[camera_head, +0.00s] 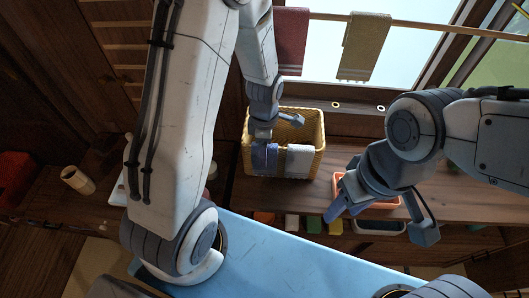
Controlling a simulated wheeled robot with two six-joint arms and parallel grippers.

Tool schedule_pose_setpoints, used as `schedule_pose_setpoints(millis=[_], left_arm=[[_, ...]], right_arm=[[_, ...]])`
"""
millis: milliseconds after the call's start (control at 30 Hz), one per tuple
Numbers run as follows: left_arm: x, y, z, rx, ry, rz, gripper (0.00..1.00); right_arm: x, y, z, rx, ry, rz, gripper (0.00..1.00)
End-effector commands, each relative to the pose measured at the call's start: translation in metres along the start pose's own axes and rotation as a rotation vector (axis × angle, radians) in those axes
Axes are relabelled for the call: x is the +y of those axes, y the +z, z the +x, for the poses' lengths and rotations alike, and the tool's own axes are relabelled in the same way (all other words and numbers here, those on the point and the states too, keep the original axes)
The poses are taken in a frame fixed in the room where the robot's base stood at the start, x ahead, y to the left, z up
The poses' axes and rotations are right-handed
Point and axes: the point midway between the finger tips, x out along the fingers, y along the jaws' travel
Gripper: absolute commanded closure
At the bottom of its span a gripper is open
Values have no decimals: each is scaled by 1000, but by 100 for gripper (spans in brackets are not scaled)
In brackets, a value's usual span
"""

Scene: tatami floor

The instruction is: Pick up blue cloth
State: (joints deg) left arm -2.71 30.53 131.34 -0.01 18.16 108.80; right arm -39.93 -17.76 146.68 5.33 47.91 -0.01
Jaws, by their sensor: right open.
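A blue cloth (264,160) hangs over the near rim of a yellow woven basket (314,128), beside a white cloth (300,160). My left gripper (277,126) is at the basket, just above the blue cloth. One of its fingers is right over the cloth's top edge; I cannot tell whether it touches or grips the cloth. My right gripper (381,221) is open, to the right of the basket, over the orange and dark trays. Its left finger looks blue in this light.
A red towel (290,38) and an olive towel (363,46) hang on a rail by the window. An orange tray (380,203) and a dark tray (379,227) lie under my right gripper. A light blue surface (285,262) fills the near middle. A wooden cup (77,179) lies at left.

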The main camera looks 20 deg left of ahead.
Motion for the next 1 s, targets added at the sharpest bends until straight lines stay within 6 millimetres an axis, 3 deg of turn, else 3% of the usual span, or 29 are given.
schedule_pose_setpoints(millis=[200,467,667,1000], left_arm=[[-1,1,23,1,-2,0,28],[0,1,26,0,1,1,28],[0,1,26,0,1,1,100],[0,1,24,-1,1,1,100]], right_arm=[[0,0,-4,0,0,0,50],[0,0,-4,0,0,0,50],[0,0,-4,0,0,0,50],[0,0,-4,0,0,0,50]])
